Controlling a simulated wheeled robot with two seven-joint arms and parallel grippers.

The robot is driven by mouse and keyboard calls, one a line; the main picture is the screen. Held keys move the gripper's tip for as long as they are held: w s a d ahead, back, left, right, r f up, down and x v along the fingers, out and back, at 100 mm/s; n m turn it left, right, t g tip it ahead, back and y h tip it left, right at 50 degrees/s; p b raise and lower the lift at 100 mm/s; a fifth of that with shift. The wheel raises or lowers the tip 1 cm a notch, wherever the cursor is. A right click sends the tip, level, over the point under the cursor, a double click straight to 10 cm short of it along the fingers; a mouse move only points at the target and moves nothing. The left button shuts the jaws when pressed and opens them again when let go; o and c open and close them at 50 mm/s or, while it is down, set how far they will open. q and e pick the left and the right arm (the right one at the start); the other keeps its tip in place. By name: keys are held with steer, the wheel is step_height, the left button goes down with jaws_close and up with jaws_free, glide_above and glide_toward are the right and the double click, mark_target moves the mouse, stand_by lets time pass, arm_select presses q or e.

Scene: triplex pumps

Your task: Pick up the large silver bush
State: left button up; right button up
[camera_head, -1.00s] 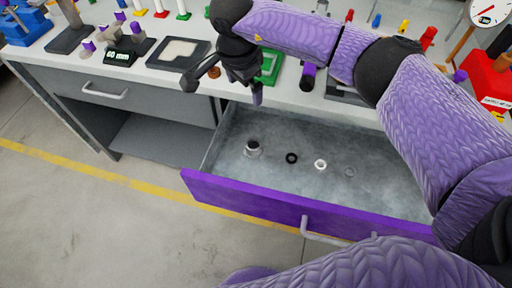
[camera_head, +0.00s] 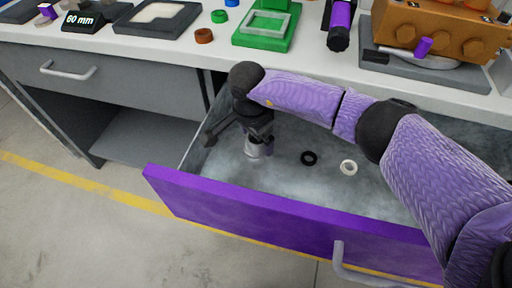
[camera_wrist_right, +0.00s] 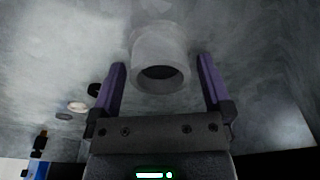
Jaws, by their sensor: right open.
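The large silver bush (camera_head: 259,150) stands in the open drawer, near its left end. In the right wrist view the bush (camera_wrist_right: 158,50) is a grey stepped cylinder with a dark round hole facing the camera. My right gripper (camera_head: 258,138) is over the bush in the head view and hides its upper part. In the right wrist view the open fingers (camera_wrist_right: 160,85) lie one to each side of the bush's near end, with gaps on both sides. Contact is not visible. My left gripper is not in view.
The drawer's purple front (camera_head: 240,222) and side walls surround the bush. A black ring (camera_head: 309,158) and a white ring (camera_head: 348,167) lie to its right. The worktop (camera_head: 300,68) above holds a green tray (camera_head: 262,40) and an orange pump block (camera_head: 440,28).

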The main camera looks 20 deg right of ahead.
steer(key=shift+f, duration=0.8)
steer(key=shift+r, duration=0.25)
jaws_close()
